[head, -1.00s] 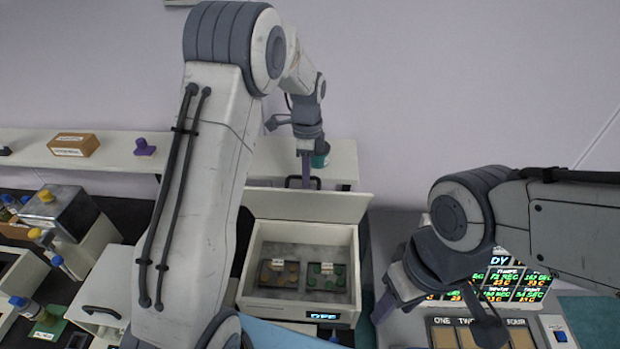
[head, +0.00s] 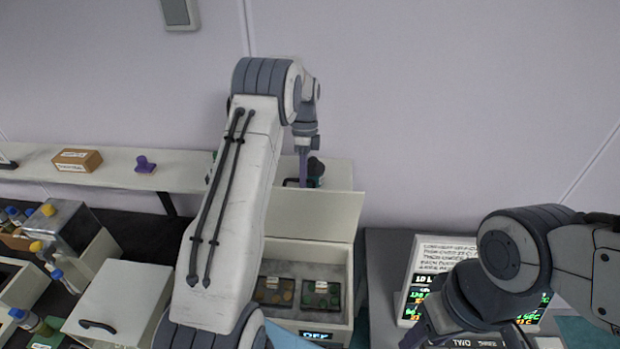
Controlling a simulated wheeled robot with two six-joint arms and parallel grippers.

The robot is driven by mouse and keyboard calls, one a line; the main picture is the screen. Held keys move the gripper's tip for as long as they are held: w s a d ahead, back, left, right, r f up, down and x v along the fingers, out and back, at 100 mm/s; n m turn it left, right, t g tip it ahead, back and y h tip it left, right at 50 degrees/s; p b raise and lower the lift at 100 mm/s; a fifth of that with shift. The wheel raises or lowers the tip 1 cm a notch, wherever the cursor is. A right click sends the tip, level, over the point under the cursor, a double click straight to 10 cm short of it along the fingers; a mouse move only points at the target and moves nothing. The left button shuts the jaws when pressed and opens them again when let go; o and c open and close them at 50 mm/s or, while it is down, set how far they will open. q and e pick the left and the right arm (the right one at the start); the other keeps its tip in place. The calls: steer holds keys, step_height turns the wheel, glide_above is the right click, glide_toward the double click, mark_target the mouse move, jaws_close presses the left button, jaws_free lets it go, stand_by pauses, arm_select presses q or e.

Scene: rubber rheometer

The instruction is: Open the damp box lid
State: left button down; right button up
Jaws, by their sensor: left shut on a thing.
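The damp box (head: 340,287) is a pale box with a grey inside, right of my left forearm. Its lid (head: 315,215) stands raised and nearly upright at the back edge. My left gripper (head: 304,181) is behind the lid's top edge, shut on the dark lid handle (head: 289,182); its fingertips are partly hidden. Two dark trays with small discs, one (head: 322,292) clear of my arm, lie inside the box. My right gripper (head: 448,338) is at the bottom right, fingers apart and empty, partly cut off by the frame.
A white box (head: 125,300) with a black handle stands at left, near several yellow- and blue-capped bottles. A shelf (head: 115,172) behind holds a brown box (head: 77,159) and a purple stamp-like object (head: 145,164). A lit screen (head: 415,303) stands behind my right gripper.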

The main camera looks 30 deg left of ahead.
arm_select(q)
steer(key=shift+s+a+r, duration=0.1)
steer(key=shift+a, duration=0.25)
steer(key=c, duration=0.9)
jaws_free()
steer(key=shift+s+a, duration=0.1)
steer(key=shift+d, duration=0.25)
steer(key=shift+w+a+r, duration=0.1)
steer(key=shift+w+r, duration=0.1)
steer(key=shift+w, duration=0.05)
steer(key=shift+b+v, duration=1.3)
steer(key=shift+v, duration=3.65)
steer(key=shift+s, duration=0.15)
